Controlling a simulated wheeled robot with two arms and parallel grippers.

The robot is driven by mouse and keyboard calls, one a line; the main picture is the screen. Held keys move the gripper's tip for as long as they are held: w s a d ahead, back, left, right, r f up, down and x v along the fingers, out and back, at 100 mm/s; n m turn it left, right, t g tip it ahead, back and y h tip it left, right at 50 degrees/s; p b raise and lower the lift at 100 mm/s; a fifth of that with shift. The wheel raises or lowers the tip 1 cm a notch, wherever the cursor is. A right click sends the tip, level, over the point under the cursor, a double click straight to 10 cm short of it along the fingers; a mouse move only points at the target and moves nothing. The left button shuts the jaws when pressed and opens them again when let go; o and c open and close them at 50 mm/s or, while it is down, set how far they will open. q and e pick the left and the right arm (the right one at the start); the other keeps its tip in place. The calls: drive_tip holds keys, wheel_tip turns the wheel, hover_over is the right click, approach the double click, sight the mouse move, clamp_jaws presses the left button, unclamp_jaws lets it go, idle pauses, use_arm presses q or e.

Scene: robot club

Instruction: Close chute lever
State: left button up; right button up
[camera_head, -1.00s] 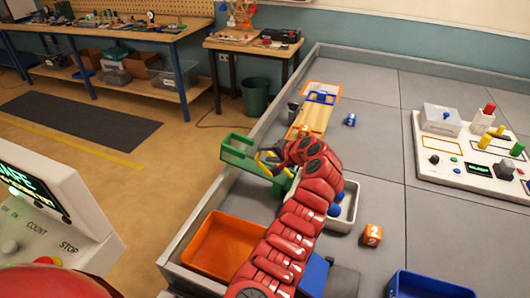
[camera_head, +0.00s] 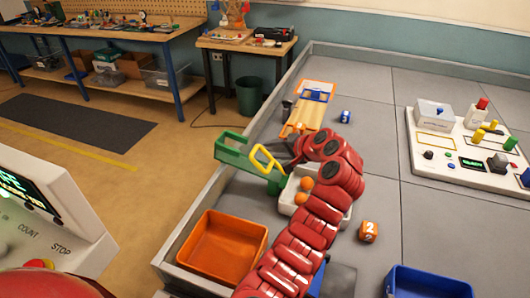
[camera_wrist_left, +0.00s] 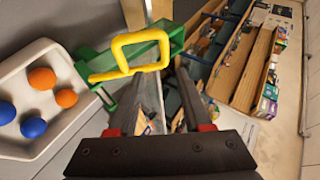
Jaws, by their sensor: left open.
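The green chute (camera_head: 232,150) stands at the table's left edge and carries a yellow loop-shaped lever (camera_head: 257,152). In the left wrist view the yellow lever (camera_wrist_left: 120,52) shows as a whole loop across the green chute frame (camera_wrist_left: 97,67), just beyond my fingertips. My left gripper (camera_head: 285,152) is open, right of the lever and close to it in the head view. In the left wrist view its jaws (camera_wrist_left: 168,85) stand apart with nothing seen between them. Whether a finger touches the lever I cannot tell. My right gripper is not in view.
A white tray (camera_wrist_left: 14,75) with orange and blue balls lies beside the chute, partly behind my left arm. An orange bin (camera_head: 262,240), a blue bin (camera_head: 425,272), an orange numbered cube (camera_head: 368,231) and a wooden ramp (camera_head: 306,115) stand on the table.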

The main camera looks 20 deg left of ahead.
use_arm(q)
drive_tip(key=v, duration=1)
drive_tip(key=shift+b, duration=0.35)
drive_tip(key=shift+f, duration=0.2)
